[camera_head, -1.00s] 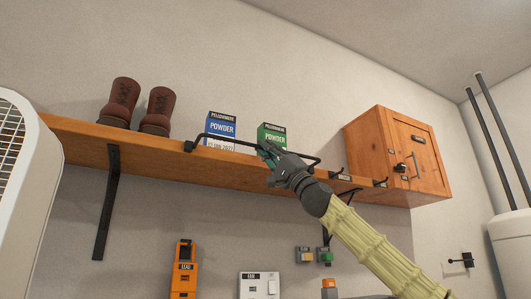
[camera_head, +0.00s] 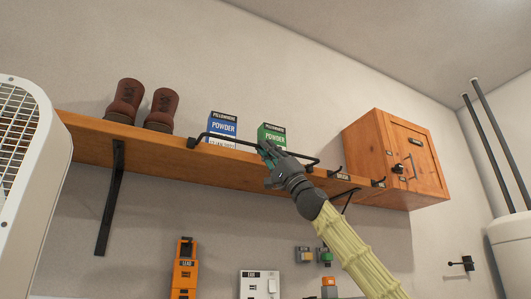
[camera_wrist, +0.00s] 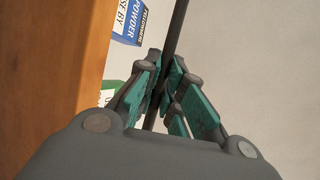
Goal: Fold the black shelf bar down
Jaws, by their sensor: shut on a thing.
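The black shelf bar (camera_head: 232,139) runs along the front edge of the wooden shelf (camera_head: 190,158), in front of two powder boxes. Its left end meets a black mount (camera_head: 192,143), and its right end is near the shelf's right part. My gripper (camera_head: 268,152) is at the bar's middle-right, in front of the green box. In the wrist view, my gripper's teal-padded fingers (camera_wrist: 164,88) are closed around the dark bar (camera_wrist: 177,28), which passes between them. The bar is still raised above the shelf's front edge.
A blue powder box (camera_head: 222,124), a green powder box (camera_head: 271,134) and brown boots (camera_head: 126,101) stand on the shelf. A wooden cabinet (camera_head: 375,140) hangs at right. Black hooks (camera_head: 378,183) sit on the shelf edge. A white slatted unit (camera_head: 50,190) stands at left.

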